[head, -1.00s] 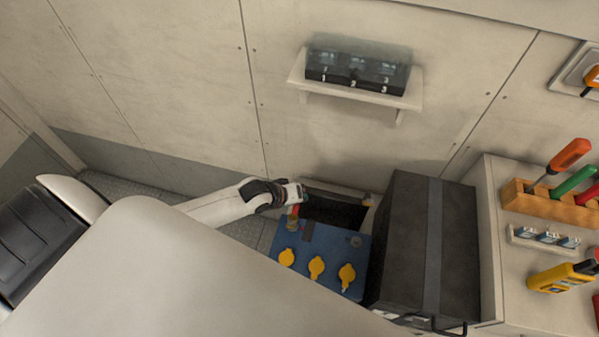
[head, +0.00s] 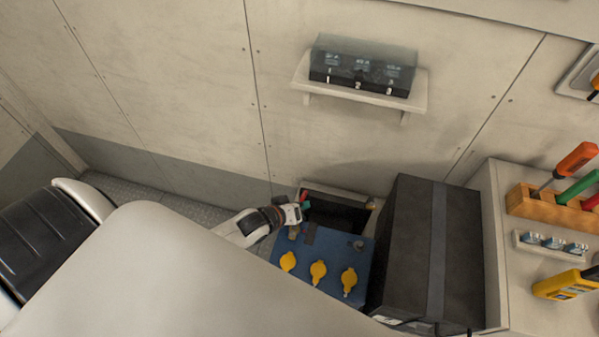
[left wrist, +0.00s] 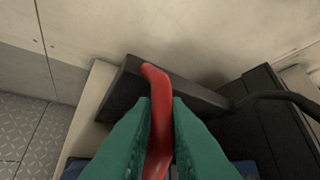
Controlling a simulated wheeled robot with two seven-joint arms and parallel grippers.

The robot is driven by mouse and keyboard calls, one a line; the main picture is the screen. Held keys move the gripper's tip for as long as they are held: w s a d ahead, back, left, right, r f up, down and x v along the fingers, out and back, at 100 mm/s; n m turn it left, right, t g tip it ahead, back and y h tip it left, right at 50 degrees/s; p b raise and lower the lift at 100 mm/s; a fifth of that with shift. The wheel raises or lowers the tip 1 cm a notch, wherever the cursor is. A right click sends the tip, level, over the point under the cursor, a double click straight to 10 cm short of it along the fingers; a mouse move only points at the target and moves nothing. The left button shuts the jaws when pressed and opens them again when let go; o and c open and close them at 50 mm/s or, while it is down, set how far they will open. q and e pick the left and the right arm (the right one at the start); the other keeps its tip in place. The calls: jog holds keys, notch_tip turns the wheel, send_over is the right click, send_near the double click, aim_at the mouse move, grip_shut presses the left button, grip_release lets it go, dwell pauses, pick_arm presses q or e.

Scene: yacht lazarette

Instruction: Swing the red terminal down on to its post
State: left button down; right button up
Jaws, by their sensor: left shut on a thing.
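The red terminal (left wrist: 157,115) is a red curved piece held between the green fingertips of my left gripper (left wrist: 157,135) in the left wrist view. Its upper end sticks out past the fingertips. In the head view my left gripper (head: 302,208) is at the far left corner of the blue battery (head: 325,256), with a red tip (head: 304,195) just above it. A small brownish post (head: 293,233) stands at that corner, beside a dark reddish piece (head: 309,233). Whether the terminal touches the post is hidden. My right gripper is not in view.
Yellow caps (head: 318,271) top the battery. A dark open recess (head: 338,213) lies behind it. A tall black box (head: 415,245) stands close on its right. A shelf (head: 418,95) with a clear-covered block is on the wall. Tools (head: 566,205) sit on the right counter.

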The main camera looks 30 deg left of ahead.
pick_arm(q)
jog(key=c, duration=1.5)
grip_release()
jog(key=shift+o, duration=0.2)
jog(key=shift+s, duration=0.1)
jog(key=v, duration=1.1)
jog(key=shift+s+r, duration=0.3)
jog(key=shift+f, duration=0.1)
